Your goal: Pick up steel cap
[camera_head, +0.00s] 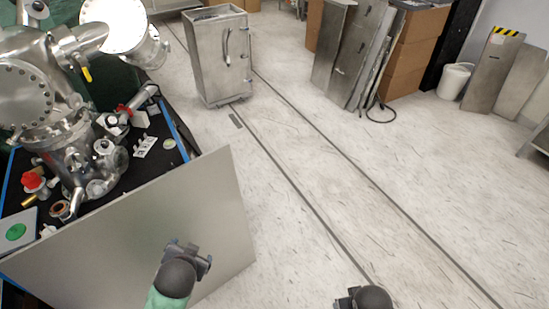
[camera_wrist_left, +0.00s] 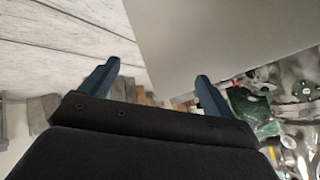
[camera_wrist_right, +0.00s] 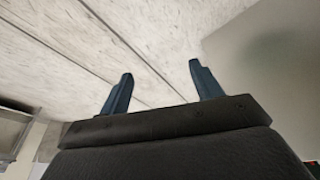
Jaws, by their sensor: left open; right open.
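No piece can be told for certain as the steel cap. Small steel parts, among them a round silver fitting (camera_head: 104,147), lie on or beside the steel vacuum chamber (camera_head: 70,150) on the black-topped table at the left. My left gripper (camera_head: 188,252) is open and empty, in front of a large grey panel (camera_head: 130,230). Its two blue fingers stand apart in the left wrist view (camera_wrist_left: 157,72). My right gripper (camera_head: 347,298) is at the bottom edge, partly cut off, over the floor. It is open and empty in the right wrist view (camera_wrist_right: 160,72).
The grey panel hides the near part of the black table (camera_head: 158,128). A steel cabinet (camera_head: 222,60) stands on the floor behind. Cardboard boxes (camera_head: 415,50), leaning metal panels (camera_head: 345,50) and a white bucket (camera_head: 454,82) are at the back right. The middle floor is clear.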

